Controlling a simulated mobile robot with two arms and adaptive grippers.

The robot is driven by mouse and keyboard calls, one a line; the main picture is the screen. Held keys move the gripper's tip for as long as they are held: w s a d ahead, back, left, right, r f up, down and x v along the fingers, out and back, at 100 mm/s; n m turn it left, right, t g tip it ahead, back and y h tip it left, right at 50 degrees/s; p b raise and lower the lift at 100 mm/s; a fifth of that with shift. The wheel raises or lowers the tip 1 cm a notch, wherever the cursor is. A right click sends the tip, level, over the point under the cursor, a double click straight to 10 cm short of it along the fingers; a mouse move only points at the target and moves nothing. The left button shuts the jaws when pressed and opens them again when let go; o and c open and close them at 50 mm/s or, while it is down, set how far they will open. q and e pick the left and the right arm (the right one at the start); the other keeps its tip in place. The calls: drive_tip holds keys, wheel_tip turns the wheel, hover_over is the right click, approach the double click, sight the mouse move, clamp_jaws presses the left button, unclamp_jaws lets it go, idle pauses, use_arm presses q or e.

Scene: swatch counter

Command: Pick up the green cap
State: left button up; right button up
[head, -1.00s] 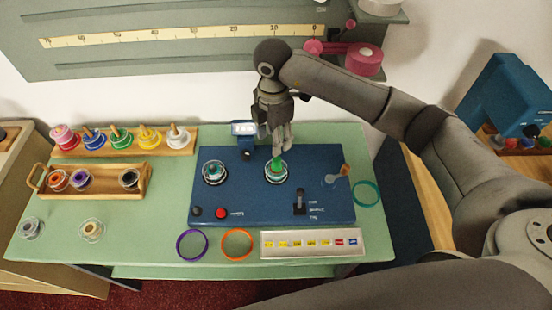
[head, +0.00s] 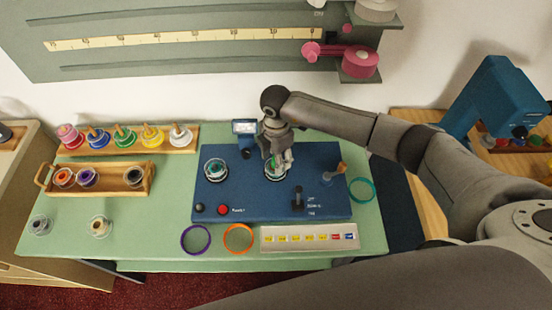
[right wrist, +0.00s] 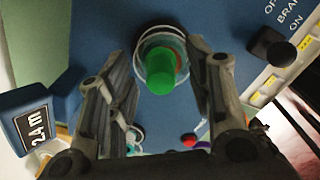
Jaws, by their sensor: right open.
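The green cap (right wrist: 165,80) is a short bright green cylinder over a clear round holder on the blue machine (head: 245,208). In the head view the cap (head: 268,164) is mostly hidden by my right gripper (head: 279,163), which is low over it. In the right wrist view my right gripper (right wrist: 160,65) is open, with one finger on each side of the cap. I see a gap between the fingers and the cap. My left gripper is out of view.
A small display (head: 245,127) stands behind the cap, and a black lever (head: 298,200) is in front to its right. Another clear holder (head: 215,170) is to its left. A teal ring (head: 361,190) lies at the right.

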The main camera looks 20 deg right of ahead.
drive_tip(key=c, duration=0.8)
drive_tip(key=shift+c, duration=0.2)
drive_tip(key=shift+r, duration=0.1)
